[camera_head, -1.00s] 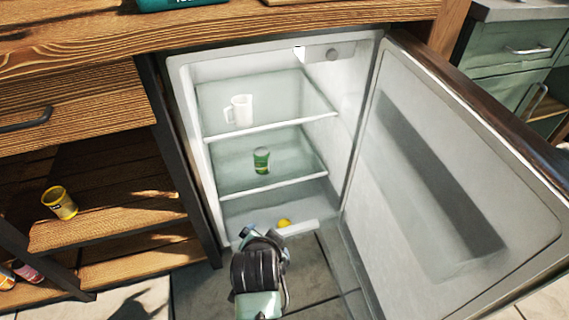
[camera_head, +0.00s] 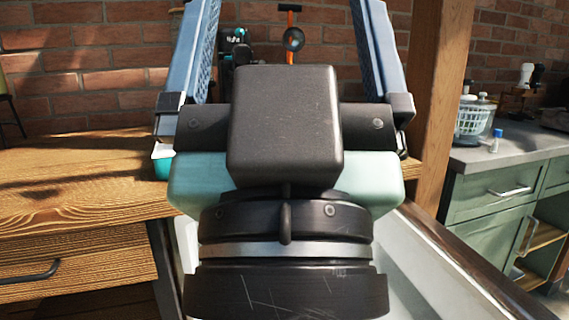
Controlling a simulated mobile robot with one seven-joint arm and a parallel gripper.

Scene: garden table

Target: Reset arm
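My gripper (camera_head: 283,50) is raised close in front of the head camera and fills the middle of the view. Its two blue fingers point up and stand wide apart, one on each side of the black gripper body. Nothing shows held between them; only the background wall and some dark items far behind show in the gap. The gripper is open. My wrist hides most of the fridge (camera_head: 425,265), of which only pale parts show at the lower edges.
A wooden counter (camera_head: 80,190) with a drawer lies on the left. A wooden post (camera_head: 437,100) stands right of my gripper. A green cabinet (camera_head: 490,205) with a grey top, holding a basket (camera_head: 473,118), is at the right. A brick wall (camera_head: 90,60) closes the back.

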